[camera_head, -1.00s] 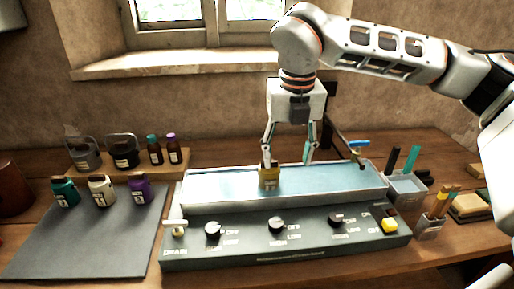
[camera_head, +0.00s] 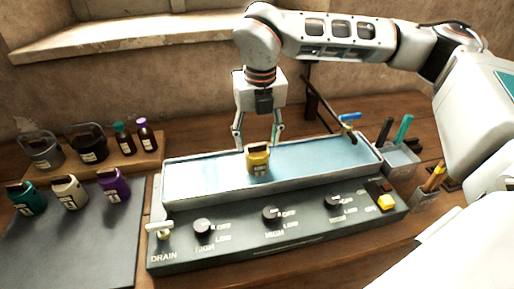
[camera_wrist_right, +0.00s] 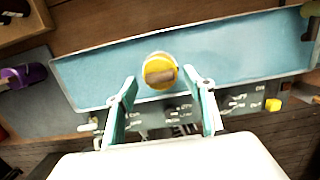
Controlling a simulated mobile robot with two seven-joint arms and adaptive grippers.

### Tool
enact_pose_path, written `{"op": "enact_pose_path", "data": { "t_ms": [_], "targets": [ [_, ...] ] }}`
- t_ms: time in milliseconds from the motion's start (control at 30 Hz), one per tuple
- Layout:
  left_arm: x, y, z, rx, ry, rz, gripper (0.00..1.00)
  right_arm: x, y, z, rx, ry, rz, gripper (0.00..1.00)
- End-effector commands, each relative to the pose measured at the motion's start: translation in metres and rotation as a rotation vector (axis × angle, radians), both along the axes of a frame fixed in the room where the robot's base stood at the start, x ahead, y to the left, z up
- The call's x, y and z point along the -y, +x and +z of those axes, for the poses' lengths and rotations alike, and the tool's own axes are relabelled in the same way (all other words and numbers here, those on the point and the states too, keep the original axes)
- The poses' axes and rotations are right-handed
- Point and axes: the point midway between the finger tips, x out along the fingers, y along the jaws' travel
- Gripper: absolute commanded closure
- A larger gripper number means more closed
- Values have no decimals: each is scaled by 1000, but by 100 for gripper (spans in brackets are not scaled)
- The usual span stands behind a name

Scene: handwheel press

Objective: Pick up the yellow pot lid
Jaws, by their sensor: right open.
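The yellow pot (camera_head: 258,163) stands in the shallow blue-bottomed trough, with its yellow lid (camera_head: 258,148) and a brown grip on top. The lid also shows from above in the right wrist view (camera_wrist_right: 160,71), just beyond the fingertips and roughly midway between them. My right gripper (camera_head: 257,143) points down, open and empty, with its fingers apart on either side of the lid in the head view. The right wrist view also shows its two teal fingers (camera_wrist_right: 168,84), clear of the lid. My left gripper is not in view.
The trough (camera_head: 330,178) sits behind a control panel (camera_head: 290,237) with knobs and a drain lever. A blue-handled tap (camera_head: 349,121) rises at its right. Purple (camera_head: 114,186), cream and teal pots stand on a grey mat (camera_head: 85,240) at left. Pen holders (camera_head: 400,158) stand at right.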

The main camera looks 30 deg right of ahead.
Motion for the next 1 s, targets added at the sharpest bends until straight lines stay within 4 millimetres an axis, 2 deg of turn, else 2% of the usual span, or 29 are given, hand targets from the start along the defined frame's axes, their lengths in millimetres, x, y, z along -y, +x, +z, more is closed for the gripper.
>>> {"op": "enact_pose_path", "data": {
  "t_ms": [100, 333, 367, 500, 867, 1000],
  "targets": [
    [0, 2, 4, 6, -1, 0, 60, 0, 1, -9, -2, 0, -1, 47],
    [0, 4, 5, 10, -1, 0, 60, 0, 1, -11, -1, 0, -1, 47],
    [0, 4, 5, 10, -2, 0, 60, 0, 1, -11, -1, 0, -1, 50],
    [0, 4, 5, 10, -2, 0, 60, 0, 1, -11, -1, 0, -1, 85],
    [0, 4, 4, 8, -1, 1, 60, 0, 1, -10, 0, 0, -1, 85],
    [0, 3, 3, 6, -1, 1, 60, 0, 2, -3, 2, 0, 0, 85]
  ]
}}
